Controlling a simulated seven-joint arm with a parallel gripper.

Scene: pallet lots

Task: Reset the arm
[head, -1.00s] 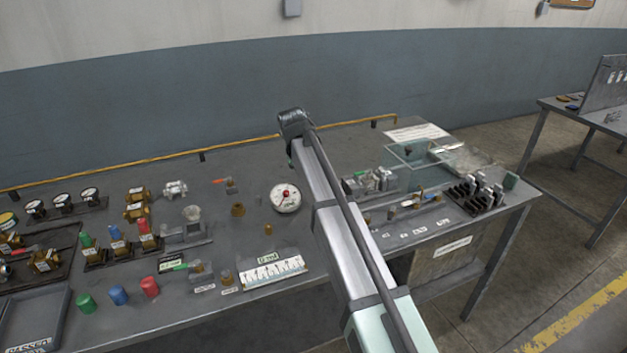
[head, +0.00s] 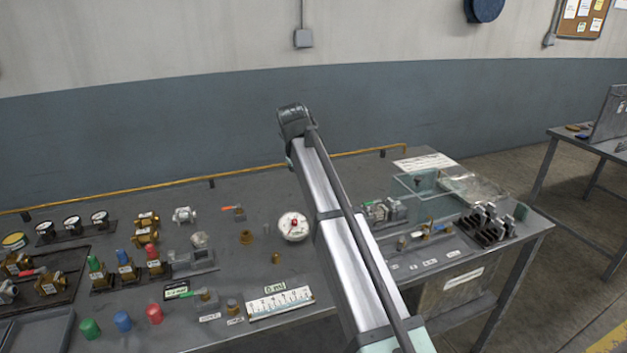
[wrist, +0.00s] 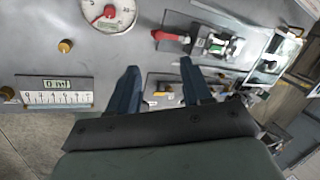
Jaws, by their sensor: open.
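My gripper (wrist: 158,85) shows in the wrist view with its two dark blue fingers spread apart and nothing between them. It is above the workbench (wrist: 95,60), near a row of small labelled parts. In the head view my arm reaches up over the workbench (head: 240,275) and hides the gripper's fingers. The white dial gauge with a red centre (head: 293,226) lies just left of the arm, and it also shows at the top of the wrist view (wrist: 108,12).
Red, blue and green caps (head: 122,321) stand at the front left. A scale strip (head: 279,304) lies near the front edge. A clear box (head: 412,185) and a dark rack (head: 487,228) are on the right. A yellow rail (head: 130,190) runs along the back edge.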

